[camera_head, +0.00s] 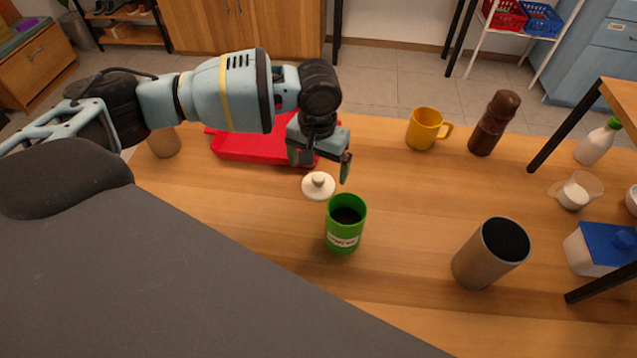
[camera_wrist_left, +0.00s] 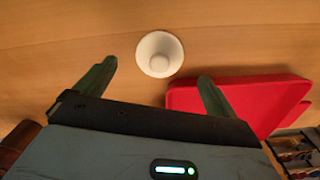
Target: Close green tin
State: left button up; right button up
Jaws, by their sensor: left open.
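The green tin (camera_head: 345,226) stands upright and uncovered on the wooden table, with dark contents showing inside. A white round lid with a knob (camera_head: 318,186) lies on the table just behind the tin, knob up. My left gripper (camera_head: 330,170) is above the table behind the lid, open and empty. In the left wrist view the lid (camera_wrist_left: 160,55) lies ahead of the gap between the two open fingers (camera_wrist_left: 155,82), apart from them. The tin is not in the wrist view. My right gripper is not in view.
A red flat object (camera_head: 240,148) lies behind the lid, partly hidden by my left arm. A yellow mug (camera_head: 424,130), a brown grinder (camera_head: 493,124) and a dark-topped cylinder (camera_head: 488,255) stand to the right. The table (camera_head: 410,215) right of the tin is clear.

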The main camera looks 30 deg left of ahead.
aim_at(318, 177)
pick_arm(q)
jog(key=shift+f, duration=0.15)
notch_tip(318, 177, down, 5)
jog(key=shift+w+r+b, duration=0.1)
jog(key=shift+b, duration=0.2)
jog(key=shift+c, duration=0.3)
jog(key=c, duration=1)
